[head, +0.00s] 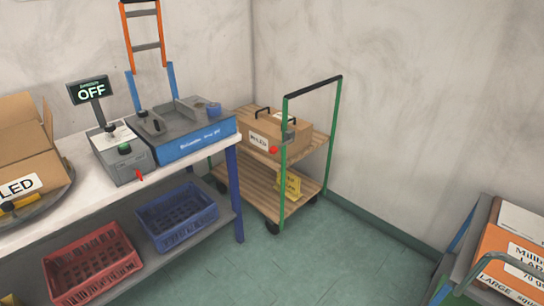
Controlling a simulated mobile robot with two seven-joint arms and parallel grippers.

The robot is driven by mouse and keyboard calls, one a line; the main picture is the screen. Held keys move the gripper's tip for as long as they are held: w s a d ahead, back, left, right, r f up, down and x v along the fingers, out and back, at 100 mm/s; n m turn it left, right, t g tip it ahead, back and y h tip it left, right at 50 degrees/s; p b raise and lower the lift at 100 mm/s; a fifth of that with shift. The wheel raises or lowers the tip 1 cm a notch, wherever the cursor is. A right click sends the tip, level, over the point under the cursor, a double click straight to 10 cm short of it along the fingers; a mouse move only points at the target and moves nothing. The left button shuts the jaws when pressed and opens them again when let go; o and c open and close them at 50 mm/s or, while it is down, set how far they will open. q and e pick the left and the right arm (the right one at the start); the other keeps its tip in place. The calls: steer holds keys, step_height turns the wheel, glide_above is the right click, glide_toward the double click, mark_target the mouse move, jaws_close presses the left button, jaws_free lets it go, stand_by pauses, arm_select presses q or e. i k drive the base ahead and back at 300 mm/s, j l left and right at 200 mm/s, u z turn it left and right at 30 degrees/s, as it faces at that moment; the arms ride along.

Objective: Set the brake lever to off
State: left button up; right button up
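A wooden two-shelf cart (262,190) with green posts and a black handle stands near the room corner. A small red knob (273,149) shows beside its near post, in front of a box. A yellow part (289,184) is low on the cart by the same post. A grey control box (123,155) on the workbench has a small red lever (139,175) at its front right. I cannot tell for sure which of these is the brake lever, nor its setting. Neither of my grippers shows in the head view.
The workbench (75,192) carries a display (90,90) reading OFF, a blue-grey machine (185,130) and an open carton (28,145). Red (92,264) and blue (177,217) crates sit below. Another cart (455,270) holds an orange carton (510,250). The green floor between is clear.

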mark_target(273, 151)
steer(key=i+j+z, duration=0.2)
steer(key=i+j, duration=0.15)
steer(key=i+j+z, duration=0.2)
steer(key=j, duration=0.3)
steer(key=i, duration=0.1)
